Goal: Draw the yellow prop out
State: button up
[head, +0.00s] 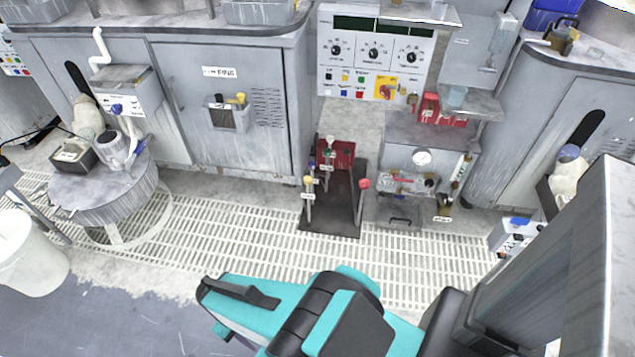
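The yellow prop appears to be the thin upright post with a yellow knob (308,181) and a small white tag. It stands at the left front of a dark floor plate (342,214) with a red block at its back. My gripper (212,306) is at the bottom of the head view, pointing left. It is well in front of the plate and apart from the post. Its teal body and dark finger show from above. The gap between the fingers is not clear, and nothing is seen held.
A red-knobbed post (364,184) stands at the plate's right. Several other knobbed posts stand behind the yellow one. Grey cabinets (225,130) and a control panel (375,60) close off the back. A round stand (105,200) is at left. The slatted floor (240,235) before the plate is clear.

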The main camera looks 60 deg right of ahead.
aim_at(308, 181)
jog(key=i, duration=0.85)
jog(key=u, duration=0.05)
